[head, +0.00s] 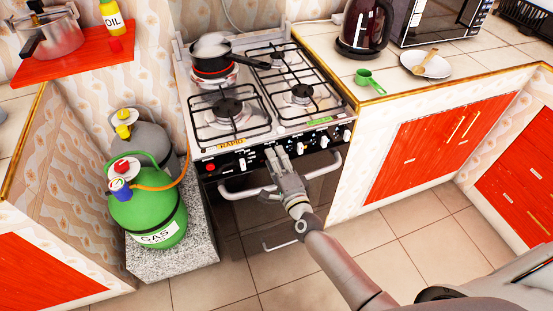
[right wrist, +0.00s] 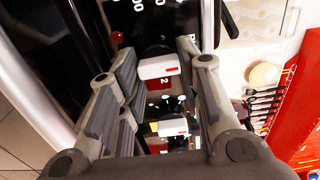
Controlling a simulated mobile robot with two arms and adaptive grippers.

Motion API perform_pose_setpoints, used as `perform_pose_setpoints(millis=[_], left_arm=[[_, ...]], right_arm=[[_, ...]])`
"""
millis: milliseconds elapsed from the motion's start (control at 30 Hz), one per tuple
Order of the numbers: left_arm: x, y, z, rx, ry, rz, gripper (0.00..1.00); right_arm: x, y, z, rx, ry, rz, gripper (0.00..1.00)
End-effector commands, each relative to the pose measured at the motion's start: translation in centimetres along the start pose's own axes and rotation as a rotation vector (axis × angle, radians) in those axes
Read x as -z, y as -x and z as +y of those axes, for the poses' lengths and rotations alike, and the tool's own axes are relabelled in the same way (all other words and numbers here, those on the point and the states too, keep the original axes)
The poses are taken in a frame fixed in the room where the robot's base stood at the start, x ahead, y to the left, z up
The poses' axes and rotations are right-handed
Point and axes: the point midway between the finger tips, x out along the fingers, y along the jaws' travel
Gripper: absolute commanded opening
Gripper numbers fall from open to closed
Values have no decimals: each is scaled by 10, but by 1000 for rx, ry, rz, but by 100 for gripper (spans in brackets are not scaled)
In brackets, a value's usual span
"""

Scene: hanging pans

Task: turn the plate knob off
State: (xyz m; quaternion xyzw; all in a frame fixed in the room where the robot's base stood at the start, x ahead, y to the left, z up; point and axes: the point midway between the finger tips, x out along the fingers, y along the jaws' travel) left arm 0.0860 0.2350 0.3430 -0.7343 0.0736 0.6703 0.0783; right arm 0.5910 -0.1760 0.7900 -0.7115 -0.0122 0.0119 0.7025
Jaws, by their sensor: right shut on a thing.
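The gas stove (head: 262,92) stands against the wall, with a row of white knobs along its black front panel (head: 228,160). My right gripper (head: 276,154) is at this panel, left of its middle, with its fingers pointing at it. In the right wrist view my right gripper (right wrist: 157,66) is shut on a white knob (right wrist: 158,67) with a red mark. In the head view the fingers hide this knob. I cannot tell from labels which knob is the plate knob. My left gripper is out of view.
A dark pan (head: 212,63) sits on the stove's back left burner. The oven handle (head: 325,168) sticks out below the panel, close to my right gripper. A green gas cylinder (head: 150,210) stands at the left, a counter with a plate (head: 410,60) at the right.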

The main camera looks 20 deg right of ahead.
Motion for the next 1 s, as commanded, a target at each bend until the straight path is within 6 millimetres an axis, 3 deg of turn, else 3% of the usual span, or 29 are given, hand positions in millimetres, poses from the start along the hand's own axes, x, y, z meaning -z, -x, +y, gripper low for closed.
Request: perform_pose_setpoints(millis=[267, 300, 467, 833, 1000], left_arm=[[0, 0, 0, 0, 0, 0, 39], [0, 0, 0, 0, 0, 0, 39], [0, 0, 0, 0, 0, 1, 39], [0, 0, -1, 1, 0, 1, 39], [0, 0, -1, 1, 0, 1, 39]], right_arm=[[0, 0, 0, 1, 5, 0, 9], [0, 0, 0, 1, 5, 0, 34], [0, 0, 0, 1, 4, 0, 54], [0, 2, 0, 0, 2, 0, 54], [0, 20, 1, -2, 3, 0, 54]])
